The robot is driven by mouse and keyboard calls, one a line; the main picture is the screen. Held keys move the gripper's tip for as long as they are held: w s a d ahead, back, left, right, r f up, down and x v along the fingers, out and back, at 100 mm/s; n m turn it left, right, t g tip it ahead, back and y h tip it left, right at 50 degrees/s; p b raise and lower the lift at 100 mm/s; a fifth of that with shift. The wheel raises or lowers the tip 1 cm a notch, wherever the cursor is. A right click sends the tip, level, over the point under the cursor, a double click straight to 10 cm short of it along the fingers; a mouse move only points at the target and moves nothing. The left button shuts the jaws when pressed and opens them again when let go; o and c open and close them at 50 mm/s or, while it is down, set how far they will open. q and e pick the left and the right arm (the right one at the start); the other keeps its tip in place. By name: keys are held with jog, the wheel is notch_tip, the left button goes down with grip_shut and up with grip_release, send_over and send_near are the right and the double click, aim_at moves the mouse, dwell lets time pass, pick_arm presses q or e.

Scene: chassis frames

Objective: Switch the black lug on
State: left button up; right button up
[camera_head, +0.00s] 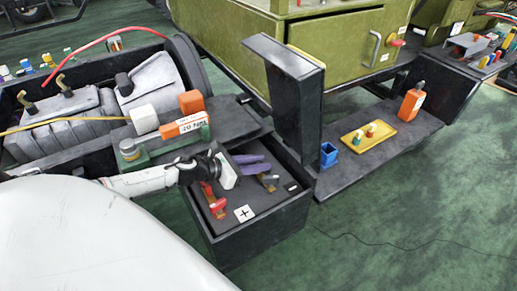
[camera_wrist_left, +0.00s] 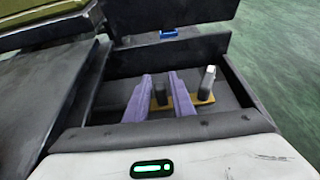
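The black lug (camera_head: 269,182) is a dark post and a grey-tipped piece on a brass strip inside the open black box (camera_head: 258,238). My left gripper (camera_head: 264,163) has purple fingers, parted and empty, reaching over the box just behind the lug. In the left wrist view, the dark post of the black lug (camera_wrist_left: 160,94) shows between the fingers of my left gripper (camera_wrist_left: 161,76); the grey-tipped piece stands right of the right finger. I cannot tell whether anything touches. A red lug (camera_head: 213,201) lies at the box's left side. My right gripper is out of view.
A white plus label (camera_head: 244,213) lies on the box floor. A tall black panel (camera_head: 296,100) rises behind the box. An orange labelled block (camera_head: 184,125) sits behind my left arm.

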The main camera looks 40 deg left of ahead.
pick_arm(q)
jog(key=shift+s, duration=0.1)
jog(key=p+v, duration=0.1)
jog(key=v, duration=0.9)
jog(key=shift+r, duration=0.15)
dwell(0.4)
